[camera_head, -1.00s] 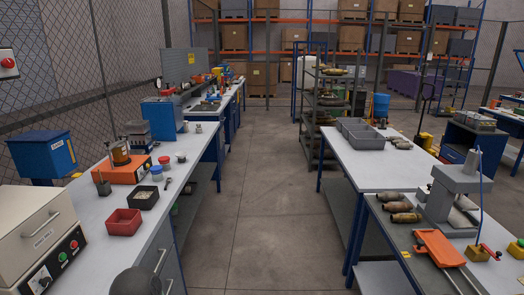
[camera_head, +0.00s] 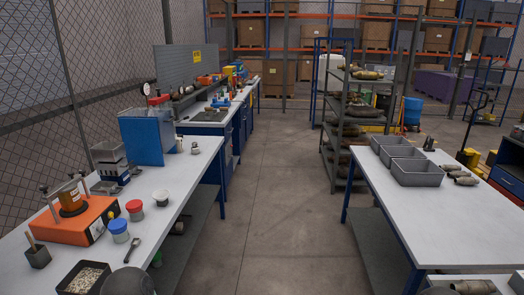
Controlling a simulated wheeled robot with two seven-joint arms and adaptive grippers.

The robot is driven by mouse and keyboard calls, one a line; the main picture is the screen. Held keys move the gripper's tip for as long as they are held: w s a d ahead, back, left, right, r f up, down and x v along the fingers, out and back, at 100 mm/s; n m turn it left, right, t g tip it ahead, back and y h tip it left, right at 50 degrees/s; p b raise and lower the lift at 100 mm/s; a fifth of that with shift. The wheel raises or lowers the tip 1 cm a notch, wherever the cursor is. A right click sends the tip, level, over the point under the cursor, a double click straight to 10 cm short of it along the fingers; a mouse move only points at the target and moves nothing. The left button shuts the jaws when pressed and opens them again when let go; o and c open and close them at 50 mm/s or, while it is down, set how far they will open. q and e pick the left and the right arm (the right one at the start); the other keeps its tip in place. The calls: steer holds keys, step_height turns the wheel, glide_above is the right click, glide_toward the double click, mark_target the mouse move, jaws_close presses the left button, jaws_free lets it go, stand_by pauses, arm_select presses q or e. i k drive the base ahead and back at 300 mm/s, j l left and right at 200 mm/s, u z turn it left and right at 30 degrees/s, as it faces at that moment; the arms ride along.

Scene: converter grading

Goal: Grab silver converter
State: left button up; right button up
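Several converters show, and I cannot tell which is the silver one. A small group of greyish-tan converters (camera_head: 464,180) lies on the right white table, right of the grey bins. Another tan converter (camera_head: 474,286) is partly cut off at the bottom right edge. More converters lie on the shelving rack, with a brassy one (camera_head: 367,74) on its top shelf. Neither of my grippers is in view. A dark rounded part at the bottom left looks like part of my own arm.
Grey bins (camera_head: 418,173) stand on the right table (camera_head: 430,226). The left bench (camera_head: 172,210) holds an orange machine (camera_head: 75,222), a blue box (camera_head: 147,138) and small jars. The shelving rack (camera_head: 330,150) stands beyond the right table. The aisle floor (camera_head: 270,215) between is clear.

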mark_target(189, 90)
steer(key=i, duration=5.9)
steer(key=i+u, duration=0.4)
steer(key=i+l+u, duration=0.2)
steer(key=i+u, duration=0.15)
steer(key=i+l+u, duration=0.25)
steer(key=i+u, duration=0.15)
steer(key=i+l+u, duration=0.35)
